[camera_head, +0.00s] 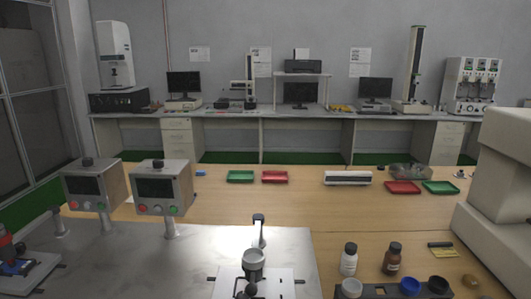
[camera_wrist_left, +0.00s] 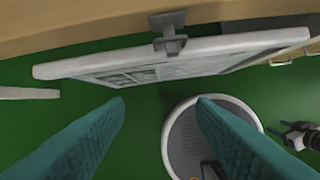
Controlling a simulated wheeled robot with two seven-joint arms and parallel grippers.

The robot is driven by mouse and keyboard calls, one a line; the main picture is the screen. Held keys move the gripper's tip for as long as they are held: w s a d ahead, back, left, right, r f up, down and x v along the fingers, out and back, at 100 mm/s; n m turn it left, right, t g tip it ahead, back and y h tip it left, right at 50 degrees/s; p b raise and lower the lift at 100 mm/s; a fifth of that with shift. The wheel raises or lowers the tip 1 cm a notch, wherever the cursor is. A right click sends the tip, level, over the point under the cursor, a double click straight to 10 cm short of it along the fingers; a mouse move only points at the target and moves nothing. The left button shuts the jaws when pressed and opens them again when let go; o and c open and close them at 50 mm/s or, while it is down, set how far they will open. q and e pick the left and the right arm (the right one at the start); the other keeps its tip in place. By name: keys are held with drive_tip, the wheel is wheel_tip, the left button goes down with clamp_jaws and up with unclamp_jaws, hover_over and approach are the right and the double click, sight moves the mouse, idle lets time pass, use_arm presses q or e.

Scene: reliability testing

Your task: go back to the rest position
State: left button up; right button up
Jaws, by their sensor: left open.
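My left gripper (camera_wrist_left: 160,102) shows only in the left wrist view. Its two teal fingers are spread apart with nothing between them. The fingers hang over the green floor (camera_wrist_left: 130,130), below a wooden table edge (camera_wrist_left: 80,22). Neither arm nor gripper shows in the head view, and my right gripper is in no view.
In the wrist view a pale-framed panel (camera_wrist_left: 170,55) lies ahead of the fingertips. The head view shows a wooden table (camera_head: 310,210) with two control boxes (camera_head: 163,188), a metal fixture (camera_head: 253,272), a white bottle (camera_head: 348,260), a brown bottle (camera_head: 392,258) and coloured trays (camera_head: 274,177).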

use_arm(q)
drive_tip(key=s+f+g, duration=0.1)
drive_tip(key=s+f, duration=0.2)
drive_tip(key=f, duration=2.2)
drive_tip(key=s+a+f+g, duration=0.1)
drive_tip(key=s+a+f, duration=0.2)
drive_tip(key=s+f, duration=1)
drive_tip(key=s, duration=0.2)
drive_tip(key=shift+s+f, duration=0.25)
drive_tip(key=shift+s, duration=0.05)
